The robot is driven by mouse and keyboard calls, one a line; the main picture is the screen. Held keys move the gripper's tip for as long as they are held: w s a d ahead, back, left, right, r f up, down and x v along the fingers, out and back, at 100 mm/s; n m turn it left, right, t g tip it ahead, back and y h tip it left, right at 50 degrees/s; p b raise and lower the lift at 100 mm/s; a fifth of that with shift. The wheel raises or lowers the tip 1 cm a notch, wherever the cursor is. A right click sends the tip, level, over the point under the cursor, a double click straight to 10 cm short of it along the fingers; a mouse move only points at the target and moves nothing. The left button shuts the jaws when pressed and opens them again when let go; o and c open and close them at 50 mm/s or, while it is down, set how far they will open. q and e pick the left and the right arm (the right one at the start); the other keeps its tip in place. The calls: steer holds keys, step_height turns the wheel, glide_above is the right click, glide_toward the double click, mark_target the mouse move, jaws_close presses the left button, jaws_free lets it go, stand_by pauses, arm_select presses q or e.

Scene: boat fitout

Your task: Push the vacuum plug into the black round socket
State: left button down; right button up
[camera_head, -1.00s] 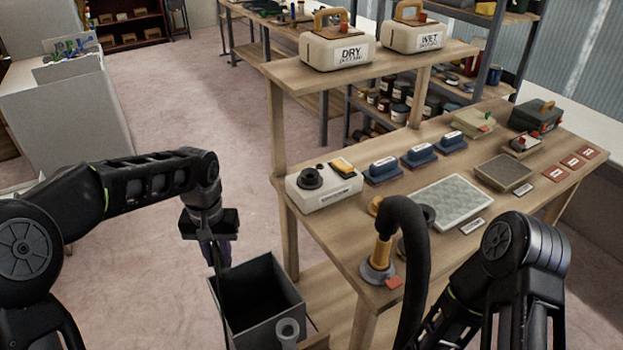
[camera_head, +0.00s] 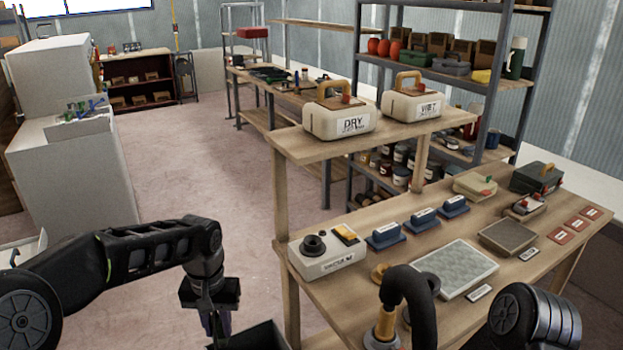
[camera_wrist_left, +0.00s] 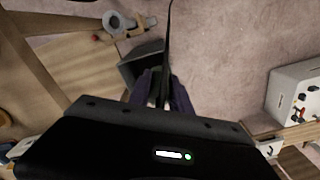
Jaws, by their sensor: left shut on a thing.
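The black round socket (camera_head: 314,244) sits on top of a white box (camera_head: 325,264) at the workbench's near left corner. My left gripper (camera_head: 219,322) hangs pointing down, left of the bench, lower than the box and apart from it. The vacuum plug itself is hidden between the fingers. My right arm shows at the lower right, but its gripper is out of view.
A dark open bin (camera_head: 258,337) stands on the floor beside my left gripper; it also shows in the left wrist view (camera_wrist_left: 141,66). A thick black hose (camera_head: 410,283) arches over the bench front. Blue blocks (camera_head: 385,236) sit right of the white box. Open floor lies left of the bench.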

stand_by(0.7)
arm_select(q)
steer(key=s+d+r+m, duration=0.2)
steer(key=d+m, duration=0.2)
steer(key=d, duration=0.3)
steer(key=s+d+r+m, duration=0.2)
steer(key=d+r+m, duration=0.1)
steer(key=d, duration=0.4)
steer(key=shift+s+d+r+m, duration=0.15)
steer(key=shift+s+d+m, duration=0.1)
steer(key=shift+m, duration=0.25)
steer(key=w+d+f+m, duration=0.3)
steer(key=w+f+m, duration=0.1)
steer(key=f, duration=0.1)
steer(key=shift+d+m, duration=0.3)
steer(key=shift+a, duration=0.1)
steer(key=s+a+r+n, duration=0.6)
steer(key=a+r+n, duration=0.1)
steer(key=r, duration=0.3)
steer(key=shift+n, duration=0.5)
